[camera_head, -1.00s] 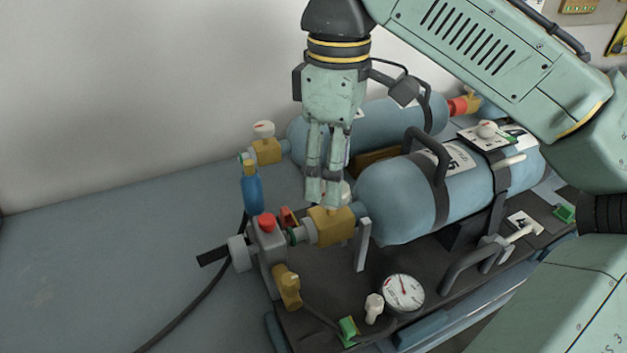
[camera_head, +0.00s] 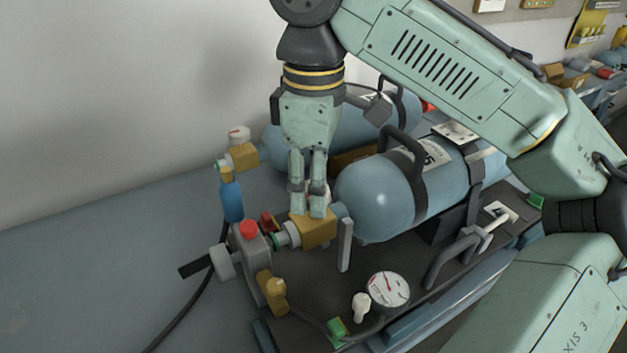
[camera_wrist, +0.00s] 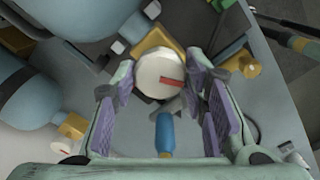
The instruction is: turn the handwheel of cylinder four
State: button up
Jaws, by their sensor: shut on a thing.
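The front blue cylinder (camera_head: 375,198) lies on a dark rack with a brass valve (camera_head: 318,230) at its left end. My gripper (camera_head: 309,203) points down over this valve, its fingers shut about the white handwheel, which they mostly hide in the head view. In the wrist view, the round white handwheel (camera_wrist: 160,73) with a red mark sits between the purple finger pads of my gripper (camera_wrist: 168,88). A rear cylinder (camera_head: 285,138) has its own brass valve (camera_head: 241,157) and white handwheel (camera_head: 238,134), apart from my gripper. I cannot read the cylinder number for certain.
A grey block with a red knob (camera_head: 249,230) joins the front valve's left side. A gauge (camera_head: 388,290) and bent handle (camera_head: 455,258) stand in front. The bench at left is mostly bare.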

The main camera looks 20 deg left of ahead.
jog(key=c, duration=0.5)
jog(key=shift+o, duration=0.2)
jog(key=shift+m, duration=0.3)
jog(key=shift+m, duration=2.8)
jog(key=o, duration=1.2)
jog(key=shift+c, duration=0.2)
